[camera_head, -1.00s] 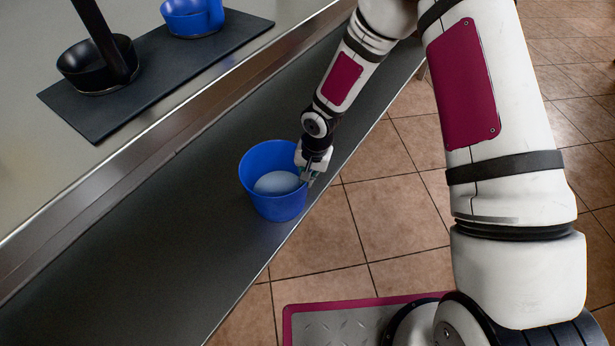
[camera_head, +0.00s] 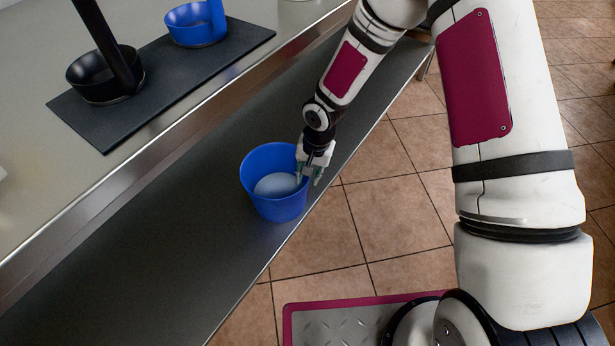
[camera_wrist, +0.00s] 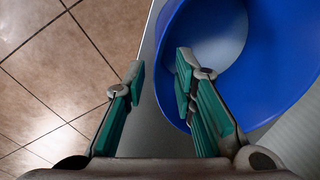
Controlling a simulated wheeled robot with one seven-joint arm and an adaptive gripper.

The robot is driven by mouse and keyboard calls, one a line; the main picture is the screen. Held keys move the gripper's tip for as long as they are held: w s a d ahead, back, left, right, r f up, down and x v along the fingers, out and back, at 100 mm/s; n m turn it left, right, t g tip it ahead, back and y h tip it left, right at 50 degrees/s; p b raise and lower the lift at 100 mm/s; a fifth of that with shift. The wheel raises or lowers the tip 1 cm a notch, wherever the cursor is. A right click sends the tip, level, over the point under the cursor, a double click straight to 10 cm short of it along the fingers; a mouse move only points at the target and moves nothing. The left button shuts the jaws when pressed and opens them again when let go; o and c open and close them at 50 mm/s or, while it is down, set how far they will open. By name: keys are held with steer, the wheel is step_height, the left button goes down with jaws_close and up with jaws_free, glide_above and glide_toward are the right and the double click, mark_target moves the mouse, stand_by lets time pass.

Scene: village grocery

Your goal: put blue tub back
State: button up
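A blue tub (camera_head: 275,208) stands upright on a dark lower shelf (camera_head: 165,245), close to its right edge, with something pale and rounded (camera_head: 275,185) inside. In the wrist view the tub (camera_wrist: 285,75) fills the upper right. My gripper (camera_head: 309,176) is at the tub's right rim with its fingers apart. In the wrist view the gripper (camera_wrist: 160,70) has its right finger overlapping the tub's rim and its left finger outside the wall. I cannot tell whether a finger touches the tub.
Another blue tub (camera_head: 193,38) and a black pan-like container (camera_head: 88,92) stand on a dark mat (camera_head: 160,95) on the higher counter (camera_head: 30,185). A metal edge runs between counter and shelf. The shelf left of the tub is clear. Tiled floor (camera_head: 320,235) lies right.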

steer(key=r, duration=0.1)
steer(key=r+p, duration=0.1)
steer(key=r, duration=0.2)
steer(key=shift+s+d+r, duration=0.15)
steer(key=shift+d+r, duration=0.05)
steer(key=shift+d, duration=0.05)
steer(key=shift+s, duration=0.1)
